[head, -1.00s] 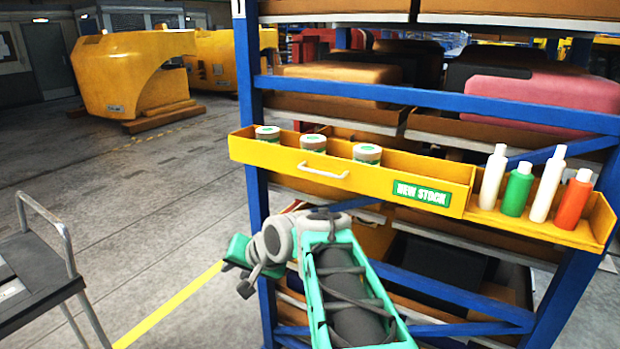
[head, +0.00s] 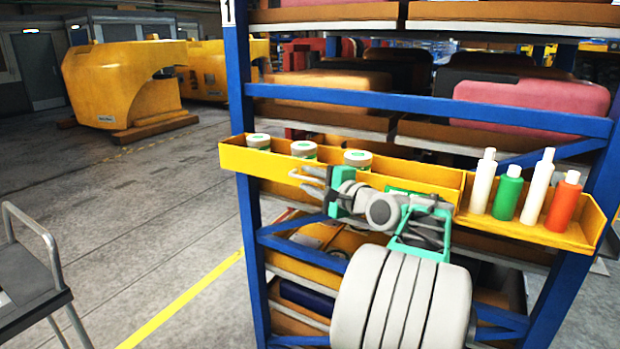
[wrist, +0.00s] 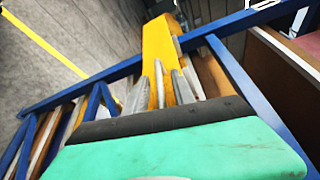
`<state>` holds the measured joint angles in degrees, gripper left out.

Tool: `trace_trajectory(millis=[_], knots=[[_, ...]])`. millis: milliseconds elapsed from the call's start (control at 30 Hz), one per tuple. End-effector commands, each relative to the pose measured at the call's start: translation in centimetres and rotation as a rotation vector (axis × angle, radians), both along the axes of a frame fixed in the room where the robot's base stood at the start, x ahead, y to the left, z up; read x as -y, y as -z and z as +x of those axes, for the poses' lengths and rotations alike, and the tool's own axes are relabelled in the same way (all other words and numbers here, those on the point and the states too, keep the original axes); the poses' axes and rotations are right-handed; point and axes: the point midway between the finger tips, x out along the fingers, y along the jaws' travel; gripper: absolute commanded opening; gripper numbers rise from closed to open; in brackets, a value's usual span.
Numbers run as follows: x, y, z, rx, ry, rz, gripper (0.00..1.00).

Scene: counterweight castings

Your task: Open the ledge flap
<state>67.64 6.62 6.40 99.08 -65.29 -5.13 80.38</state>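The ledge flap (head: 255,163) is the yellow front panel of the ledge's left part; it stands upright, closed, in the head view. Its pale bar handle (head: 293,174) shows just at my fingertips. My gripper (head: 308,179) is at the handle with its two grey fingers spread apart. In the wrist view the fingers (wrist: 160,88) point at the yellow ledge (wrist: 159,45), with a thin pale bar between them that looks like the handle. I cannot tell whether they touch it. My arm hides the flap's green label and part of its right half.
Several jars, including one jar (head: 357,159), stand behind the flap. White, green and orange bottles (head: 507,193) stand in the open right part of the ledge. Blue rack posts (head: 243,120) frame it. A grey cart (head: 25,285) is at left; the floor between is clear.

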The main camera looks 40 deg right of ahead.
Motion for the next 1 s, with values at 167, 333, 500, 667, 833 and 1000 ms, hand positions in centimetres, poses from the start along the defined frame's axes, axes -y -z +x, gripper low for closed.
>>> trace_trajectory(millis=[167,333,500,667,833,1000], knots=[[0.01,0.06,0.2,0.0,0.0,0.0,0.31],[0.0,0.06,0.18,0.0,0.0,0.0,0.23],[0.0,0.07,0.17,-0.001,0.0,0.0,0.09],[0.0,0.07,0.17,-0.001,0.0,0.0,0.0],[0.0,0.07,0.16,-0.001,0.0,0.0,0.0],[-0.01,0.08,0.15,-0.001,0.0,0.0,0.0]])
